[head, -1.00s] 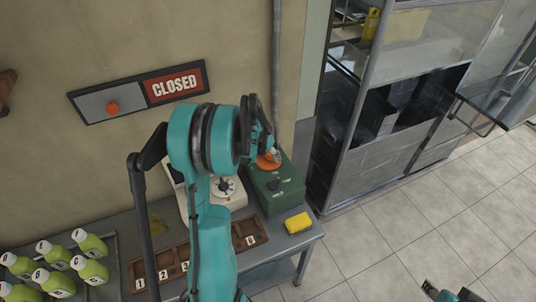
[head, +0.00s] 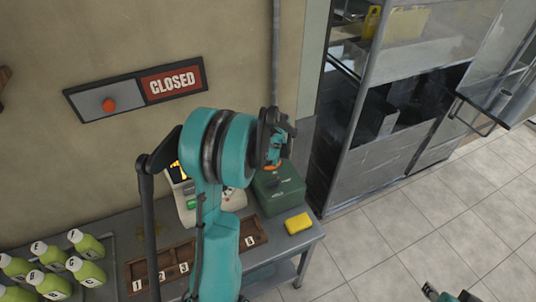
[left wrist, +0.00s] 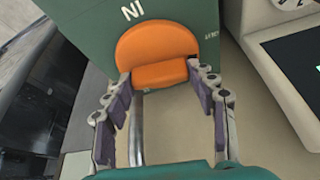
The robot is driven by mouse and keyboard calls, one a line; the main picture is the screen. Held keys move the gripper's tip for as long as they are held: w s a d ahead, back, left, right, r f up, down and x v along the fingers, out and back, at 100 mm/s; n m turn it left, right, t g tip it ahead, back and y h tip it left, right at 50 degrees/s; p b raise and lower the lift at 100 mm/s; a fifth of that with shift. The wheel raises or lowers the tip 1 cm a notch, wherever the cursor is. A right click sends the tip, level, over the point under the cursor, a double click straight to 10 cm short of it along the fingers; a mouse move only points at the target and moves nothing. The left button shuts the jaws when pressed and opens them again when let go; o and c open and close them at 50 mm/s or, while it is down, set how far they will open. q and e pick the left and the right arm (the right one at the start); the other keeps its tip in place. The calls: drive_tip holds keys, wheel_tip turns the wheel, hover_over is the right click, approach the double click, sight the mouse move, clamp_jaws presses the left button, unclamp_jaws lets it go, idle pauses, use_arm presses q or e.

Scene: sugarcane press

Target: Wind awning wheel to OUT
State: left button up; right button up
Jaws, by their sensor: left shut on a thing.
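The orange awning wheel (left wrist: 157,42) is on a green box (head: 281,188) at the right end of the metal bench. In the left wrist view its raised bar (left wrist: 160,74) lies between the fingertips of my left gripper (left wrist: 160,82), which is shut on it. In the head view the left gripper (head: 274,152) is above the box and covers most of the wheel. My right gripper (head: 449,293) is partly in view at the bottom right, its jaws unclear.
A pale machine with a screen (head: 178,172) stands left of the box. A yellow block (head: 297,223), numbered wooden tray (head: 249,241) and several green bottles (head: 89,244) are on the bench. A CLOSED sign (head: 172,83) hangs on the wall. The tiled floor at right is clear.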

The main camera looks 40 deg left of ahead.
use_arm(q)
drive_tip(key=shift+n+g, duration=0.4)
drive_tip(key=shift+n, duration=0.5)
drive_tip(key=o, duration=1.2)
drive_tip(key=shift+c, duration=0.2)
drive_tip(key=v, duration=1.2)
drive_tip(key=shift+d, duration=0.2)
